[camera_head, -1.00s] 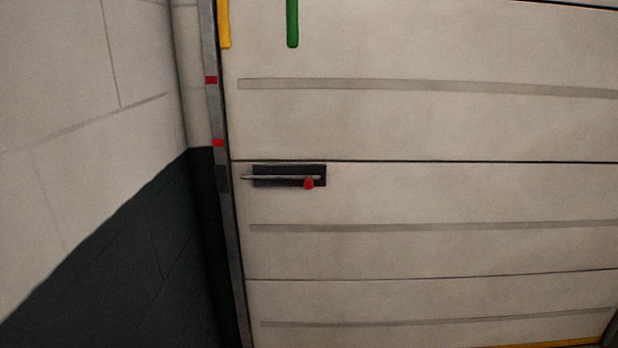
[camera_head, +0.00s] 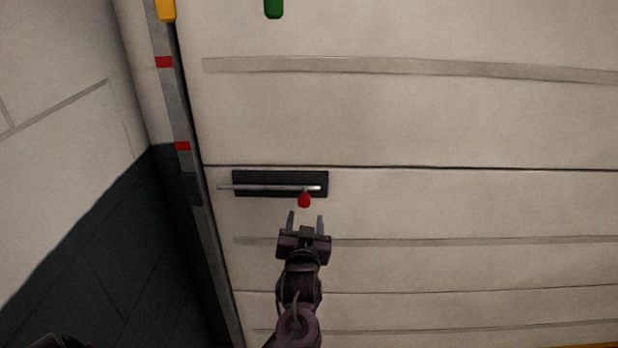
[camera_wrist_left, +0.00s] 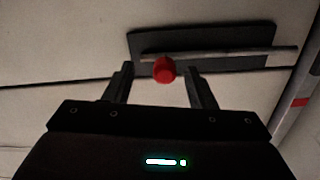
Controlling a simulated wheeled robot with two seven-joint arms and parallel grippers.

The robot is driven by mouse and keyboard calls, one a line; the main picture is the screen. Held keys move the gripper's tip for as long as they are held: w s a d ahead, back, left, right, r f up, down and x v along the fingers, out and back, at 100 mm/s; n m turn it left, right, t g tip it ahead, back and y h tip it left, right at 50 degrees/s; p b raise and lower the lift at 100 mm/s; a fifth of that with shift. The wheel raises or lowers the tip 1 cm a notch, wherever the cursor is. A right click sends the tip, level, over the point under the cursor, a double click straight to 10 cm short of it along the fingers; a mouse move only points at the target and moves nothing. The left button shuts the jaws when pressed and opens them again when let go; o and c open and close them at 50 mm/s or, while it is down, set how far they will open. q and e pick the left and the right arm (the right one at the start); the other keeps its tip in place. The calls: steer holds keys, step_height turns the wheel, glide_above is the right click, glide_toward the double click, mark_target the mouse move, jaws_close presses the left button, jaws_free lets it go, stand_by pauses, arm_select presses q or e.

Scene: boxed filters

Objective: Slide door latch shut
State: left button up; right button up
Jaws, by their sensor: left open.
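The door latch is a grey metal rod (camera_head: 262,187) with a red knob (camera_head: 304,200) near its right end, on a dark plate (camera_head: 240,191) fixed to the pale panelled door (camera_head: 450,120). The rod's left end reaches past the plate toward the door frame. My left gripper (camera_head: 305,222) is open and empty just below the red knob in the head view. In the left wrist view the red knob (camera_wrist_left: 164,69) shows between and a little beyond the tips of the open left gripper (camera_wrist_left: 157,76). My right gripper does not show.
A grey door frame (camera_head: 205,235) with red marks runs down left of the door. A pale and dark wall (camera_head: 75,240) stands further left. Yellow (camera_head: 166,9) and green (camera_head: 273,8) bars hang at the top. The door right of the latch is clear.

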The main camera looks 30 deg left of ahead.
mark_target(304, 203)
arm_select(q)
steer(key=shift+w+a+r+y, duration=0.1)
steer(key=shift+a+r+y, duration=0.05)
steer(key=shift+r, duration=0.25)
steer(key=shift+w+a+r+y, duration=0.1)
steer(key=shift+a+r+y, duration=0.05)
steer(key=shift+r, duration=0.25)
steer(key=shift+w+a+r, duration=0.15)
steer(key=shift+r, duration=0.1)
steer(key=p+x, duration=0.1)
steer(key=x, duration=0.2)
steer(key=shift+w+r, duration=0.2)
steer(key=shift+f+x, duration=0.2)
steer(key=shift+x, duration=1)
steer(key=shift+w+a+p, duration=0.2)
steer(key=shift+w+p, duration=0.05)
steer(key=shift+p, duration=0.05)
steer(key=shift+w, duration=0.1)
steer(key=shift+c, duration=0.4)
steer(key=c, duration=0.5)
jaws_close()
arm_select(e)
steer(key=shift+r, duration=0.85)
